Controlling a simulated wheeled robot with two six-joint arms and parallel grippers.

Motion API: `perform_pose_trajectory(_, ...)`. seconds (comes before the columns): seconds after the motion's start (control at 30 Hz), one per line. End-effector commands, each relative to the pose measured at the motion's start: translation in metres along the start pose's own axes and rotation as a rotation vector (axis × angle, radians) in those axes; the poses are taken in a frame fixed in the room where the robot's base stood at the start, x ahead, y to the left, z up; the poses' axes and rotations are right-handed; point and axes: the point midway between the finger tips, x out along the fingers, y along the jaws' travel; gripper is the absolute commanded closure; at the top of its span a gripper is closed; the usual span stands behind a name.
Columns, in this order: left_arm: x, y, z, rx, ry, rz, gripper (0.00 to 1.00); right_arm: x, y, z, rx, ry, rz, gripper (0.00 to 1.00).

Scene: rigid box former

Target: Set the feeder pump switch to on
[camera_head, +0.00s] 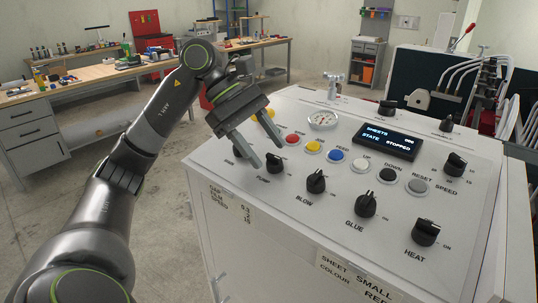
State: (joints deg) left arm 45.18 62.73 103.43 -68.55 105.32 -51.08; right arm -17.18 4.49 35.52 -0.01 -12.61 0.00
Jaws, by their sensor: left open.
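The pump switch is a black rotary knob (274,162) above the label PUMP, on the left part of the white slanted control panel (285,215). My left gripper (268,152) is open over the panel with its two grey fingers pointing down. One fingertip is just left of the pump knob and the other is behind and right of it in the picture. I cannot tell whether they touch it, nor which way the knob points. My right gripper is not in view.
Knobs for blow (316,182), glue (365,204) and heat (425,232) follow to the right; another knob (238,151) is to the left. Coloured buttons, a gauge (322,120) and a display (388,140) reading STATE STOPPED sit behind. A workbench (80,77) stands far left.

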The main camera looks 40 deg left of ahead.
Motion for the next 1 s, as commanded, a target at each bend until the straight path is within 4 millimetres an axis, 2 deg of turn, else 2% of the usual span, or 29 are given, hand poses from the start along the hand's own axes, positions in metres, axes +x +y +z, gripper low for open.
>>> perform_pose_trajectory(0.03,-0.010,0.000,-0.002,-0.001,0.003,0.007,0.48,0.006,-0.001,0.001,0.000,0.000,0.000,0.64)
perform_pose_trajectory(0.27,-0.068,0.000,-0.001,0.001,0.000,0.009,0.48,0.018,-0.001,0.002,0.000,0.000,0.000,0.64)
perform_pose_trajectory(0.37,-0.094,0.000,0.001,-0.001,-0.001,0.006,0.48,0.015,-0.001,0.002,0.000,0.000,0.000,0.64)
perform_pose_trajectory(0.4,-0.104,0.001,0.003,-0.002,0.000,0.005,0.48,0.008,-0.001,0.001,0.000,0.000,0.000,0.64)
perform_pose_trajectory(0.5,-0.118,0.001,0.003,-0.004,0.000,0.002,0.48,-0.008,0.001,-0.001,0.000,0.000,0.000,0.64)
perform_pose_trajectory(0.7,-0.139,0.001,0.003,-0.003,-0.001,0.001,0.48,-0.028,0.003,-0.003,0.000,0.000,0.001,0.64)
perform_pose_trajectory(1.0,-0.152,0.000,0.000,0.000,0.000,0.001,0.48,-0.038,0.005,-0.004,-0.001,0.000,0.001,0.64)
